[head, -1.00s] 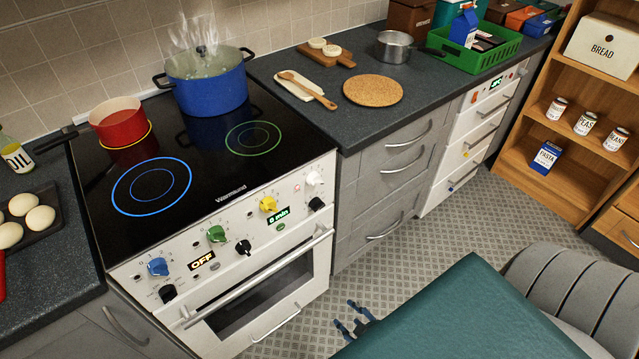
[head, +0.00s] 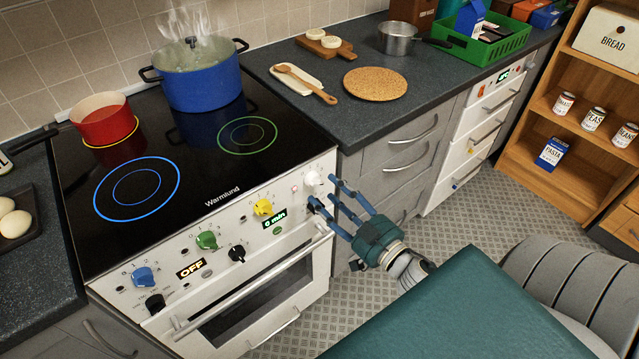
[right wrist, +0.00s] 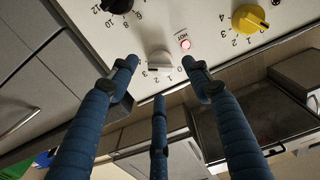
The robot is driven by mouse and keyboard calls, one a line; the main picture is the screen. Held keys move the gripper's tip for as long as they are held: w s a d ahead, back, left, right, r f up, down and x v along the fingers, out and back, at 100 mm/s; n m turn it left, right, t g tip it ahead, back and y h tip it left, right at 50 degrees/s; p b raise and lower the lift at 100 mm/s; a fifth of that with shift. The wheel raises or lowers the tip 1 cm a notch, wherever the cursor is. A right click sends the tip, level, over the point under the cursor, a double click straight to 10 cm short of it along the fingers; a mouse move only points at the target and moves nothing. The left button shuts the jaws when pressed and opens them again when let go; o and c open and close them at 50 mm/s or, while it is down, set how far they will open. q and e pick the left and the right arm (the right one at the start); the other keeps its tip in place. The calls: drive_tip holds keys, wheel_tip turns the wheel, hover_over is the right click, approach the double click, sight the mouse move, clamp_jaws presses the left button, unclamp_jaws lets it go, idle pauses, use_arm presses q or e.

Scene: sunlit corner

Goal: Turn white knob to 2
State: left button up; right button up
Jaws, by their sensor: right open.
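The white knob (head: 312,178) is at the upper right end of the stove's white front panel. In the right wrist view the white knob (right wrist: 159,61) is near the top centre, with printed digits around it. I cannot tell clearly which digit it points to. My right gripper (head: 328,192) is open, its blue fingers just in front of and below the knob. In the right wrist view, two fingertips of the right gripper (right wrist: 159,75) lie either side of the knob and the third is below it; contact is not clear. My left gripper is not in view.
The yellow knob (head: 263,207) and a red HOT light (right wrist: 184,44) are close by. The fingers mostly cover a black knob below the white one. The oven handle (head: 250,283) runs below the panel. A steaming blue pot (head: 203,85) and red pan (head: 105,125) stand on the cooktop (head: 185,185).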

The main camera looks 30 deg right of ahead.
sight(320, 185)
drive_tip(key=shift+w+a, duration=0.15)
drive_tip(key=shift+w, duration=2)
drive_tip(key=c, duration=1.2)
drive_tip(key=shift+o, duration=0.2)
drive_tip(key=shift+f+n, duration=0.1)
drive_tip(key=shift+n, duration=0.2)
drive_tip(key=shift+s+n, duration=0.1)
drive_tip(key=shift+n, duration=7.3)
